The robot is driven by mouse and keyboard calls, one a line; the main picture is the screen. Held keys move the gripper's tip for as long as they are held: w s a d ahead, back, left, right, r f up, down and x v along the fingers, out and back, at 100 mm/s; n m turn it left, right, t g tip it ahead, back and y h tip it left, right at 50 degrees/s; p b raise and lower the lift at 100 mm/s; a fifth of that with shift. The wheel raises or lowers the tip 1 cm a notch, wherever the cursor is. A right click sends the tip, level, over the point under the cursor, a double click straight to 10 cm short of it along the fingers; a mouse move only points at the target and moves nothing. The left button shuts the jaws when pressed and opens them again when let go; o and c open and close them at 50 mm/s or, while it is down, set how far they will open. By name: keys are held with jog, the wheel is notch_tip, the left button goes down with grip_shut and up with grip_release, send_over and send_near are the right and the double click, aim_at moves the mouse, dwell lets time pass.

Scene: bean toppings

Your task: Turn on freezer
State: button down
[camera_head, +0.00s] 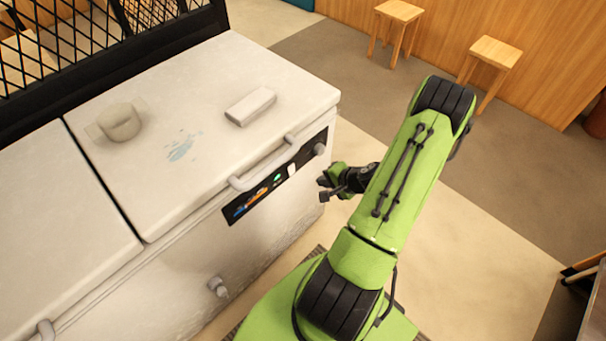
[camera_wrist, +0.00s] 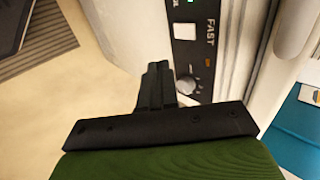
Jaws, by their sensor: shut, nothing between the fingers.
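The white chest freezer (camera_head: 281,225) stands on the left in the head view, its lid closed. A dark control panel (camera_head: 265,192) runs along its upper front, below a curved lid handle (camera_head: 262,166). A round knob (camera_head: 319,149) sits at the panel's right end; the wrist view shows the knob (camera_wrist: 186,84), a white square switch (camera_wrist: 184,31) and the word FAST. My gripper (camera_head: 323,189) is in front of the freezer, below the knob in the head view. In the wrist view my gripper (camera_wrist: 155,70) is shut and empty, beside the knob; I cannot tell whether they touch.
A small white box (camera_head: 250,106) and a cup-like item (camera_head: 120,122) lie on the lid. A black mesh rack (camera_head: 90,50) is behind. Two wooden stools (camera_head: 492,53) stand by the far wall. The floor right of my arm is mostly clear.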

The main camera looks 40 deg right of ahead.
aim_at(291, 169)
jog(key=w+r+b+x, duration=0.1)
jog(key=w+b+x, duration=0.1)
jog(key=x, duration=1)
jog(key=shift+w, duration=0.25)
jog(key=shift+r, duration=0.1)
jog(key=shift+w, duration=0.2)
